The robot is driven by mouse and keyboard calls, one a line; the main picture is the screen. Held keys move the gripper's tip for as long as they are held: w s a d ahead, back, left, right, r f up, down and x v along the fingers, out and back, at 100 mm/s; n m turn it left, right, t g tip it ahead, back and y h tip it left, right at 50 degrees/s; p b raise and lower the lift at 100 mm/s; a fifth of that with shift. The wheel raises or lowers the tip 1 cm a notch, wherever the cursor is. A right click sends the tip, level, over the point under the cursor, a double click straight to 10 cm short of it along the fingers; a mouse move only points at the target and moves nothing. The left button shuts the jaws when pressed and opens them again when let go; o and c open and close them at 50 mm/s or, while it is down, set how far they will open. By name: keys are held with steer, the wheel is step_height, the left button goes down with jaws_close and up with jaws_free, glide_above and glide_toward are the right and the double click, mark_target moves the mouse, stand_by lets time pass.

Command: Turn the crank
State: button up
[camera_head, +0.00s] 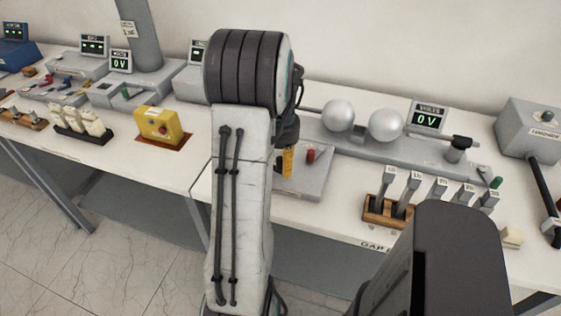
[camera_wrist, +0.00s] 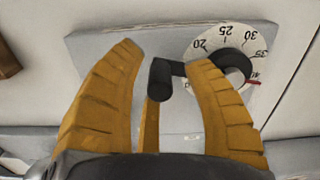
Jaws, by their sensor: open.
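The crank's black handle (camera_wrist: 160,80) shows in the wrist view, with a short dark arm running right toward a round hub beside a white numbered dial (camera_wrist: 225,36). My gripper (camera_wrist: 165,57) is open, its ribbed orange fingers on the left and right of the handle and a narrower one below it. The right finger covers part of the crank arm and dial; I cannot tell whether any finger touches. In the head view my gripper (camera_head: 287,160) shows as a small orange part over a grey plate (camera_head: 313,183); my arm hides the crank there.
To the right are a wooden block with levers (camera_head: 388,212), two metal spheres (camera_head: 362,120) and a 0 V display (camera_head: 427,118). A yellow box (camera_head: 159,126) sits left on the white bench. A grey box (camera_head: 533,130) stands far right.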

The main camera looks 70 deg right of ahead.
jaws_close()
stand_by(0.3)
steer(key=shift+d, duration=0.15)
